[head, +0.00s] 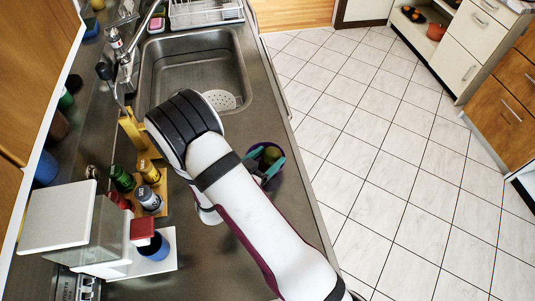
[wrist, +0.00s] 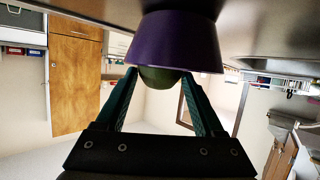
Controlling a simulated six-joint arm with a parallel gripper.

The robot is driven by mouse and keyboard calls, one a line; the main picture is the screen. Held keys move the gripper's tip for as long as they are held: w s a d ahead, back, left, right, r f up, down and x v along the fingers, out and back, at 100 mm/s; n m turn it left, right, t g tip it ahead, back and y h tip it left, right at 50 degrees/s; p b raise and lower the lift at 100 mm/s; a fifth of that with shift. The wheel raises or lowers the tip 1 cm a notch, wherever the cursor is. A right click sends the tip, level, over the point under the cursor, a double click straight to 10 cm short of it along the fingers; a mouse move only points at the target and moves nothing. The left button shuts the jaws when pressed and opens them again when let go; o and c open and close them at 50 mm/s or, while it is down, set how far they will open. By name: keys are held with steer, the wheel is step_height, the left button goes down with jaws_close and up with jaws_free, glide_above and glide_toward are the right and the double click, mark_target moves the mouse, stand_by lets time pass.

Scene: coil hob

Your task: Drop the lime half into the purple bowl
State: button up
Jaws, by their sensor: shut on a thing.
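The purple bowl (head: 252,150) stands on the steel counter near its right edge in the head view, partly hidden by my gripper. In the upside-down wrist view the purple bowl (wrist: 178,40) is at top centre, its rim towards me. The green lime half (wrist: 160,76) shows at the bowl's rim, between the teal fingers of my gripper (wrist: 160,80). In the head view the lime half (head: 271,154) appears within the bowl's outline, with my gripper (head: 269,167) over the near side. My gripper is shut on the lime half. Its exact height against the rim is unclear.
The sink (head: 195,70) lies beyond the bowl. Left of my arm stand a wooden rack (head: 134,128) with bottles, including a green bottle (head: 122,178), and a white appliance (head: 75,218). The counter drops to the tiled floor (head: 400,170) right of the bowl.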

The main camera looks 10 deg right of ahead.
steer(key=o, duration=1.5)
steer(key=v, duration=1.5)
steer(key=shift+s+a+r, duration=0.2)
steer(key=shift+a, duration=0.1)
